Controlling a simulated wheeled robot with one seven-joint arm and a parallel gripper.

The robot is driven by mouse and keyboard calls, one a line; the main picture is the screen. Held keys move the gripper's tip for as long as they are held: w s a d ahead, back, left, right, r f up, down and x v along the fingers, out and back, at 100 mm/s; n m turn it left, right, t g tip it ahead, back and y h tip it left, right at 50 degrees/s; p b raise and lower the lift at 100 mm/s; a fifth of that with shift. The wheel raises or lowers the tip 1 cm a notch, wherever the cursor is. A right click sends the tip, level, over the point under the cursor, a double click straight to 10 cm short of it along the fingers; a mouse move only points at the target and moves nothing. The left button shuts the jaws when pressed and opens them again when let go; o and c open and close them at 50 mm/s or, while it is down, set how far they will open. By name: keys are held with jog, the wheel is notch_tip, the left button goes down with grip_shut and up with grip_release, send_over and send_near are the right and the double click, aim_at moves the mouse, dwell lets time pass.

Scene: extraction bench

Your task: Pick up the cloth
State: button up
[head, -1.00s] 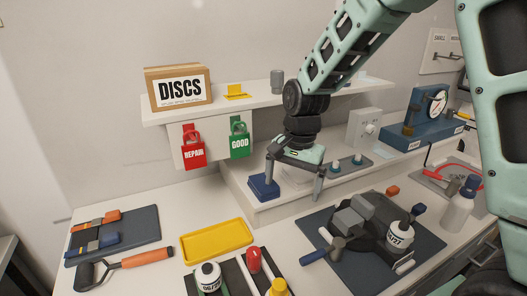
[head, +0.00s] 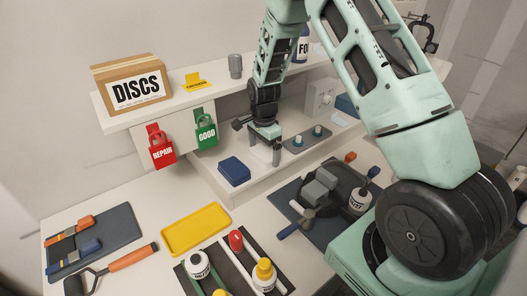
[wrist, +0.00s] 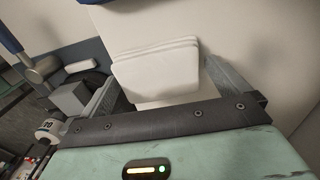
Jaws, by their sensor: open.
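The cloth (wrist: 157,72) looks like a white folded stack in the wrist view, with rounded layered edges. It lies on the pale shelf between my two fingers. My gripper (wrist: 163,85) is open, with one finger on either side of the cloth. I cannot tell whether either finger touches it. In the head view my gripper (head: 264,152) points down over the low shelf, just right of a blue block (head: 234,171). It mostly hides the cloth there.
The upper shelf (head: 220,88) runs behind, with red (head: 161,152) and green (head: 206,133) tags hanging. In front are a yellow tray (head: 195,229), a dark mat with a vise (head: 322,185) and bottles.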

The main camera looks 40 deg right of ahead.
jog(key=shift+f, duration=0.3)
jog(key=c, duration=0.7)
jog(key=shift+r, duration=0.1)
jog(key=shift+r+b, duration=0.75)
jog(key=shift+r, duration=0.05)
jog(key=shift+s+r+b, duration=0.4)
jog(key=shift+r+b, duration=0.25)
jog(key=shift+r, duration=0.1)
jog(key=s+b, duration=0.1)
jog(key=s, duration=0.4)
jog(key=s+b, duration=0.2)
jog(key=s, duration=0.4)
jog(key=s+b, duration=0.2)
jog(key=s, duration=0.4)
jog(key=shift+s+d+r, duration=0.1)
jog(key=shift+d, duration=0.2)
jog(key=shift+o, duration=0.4)
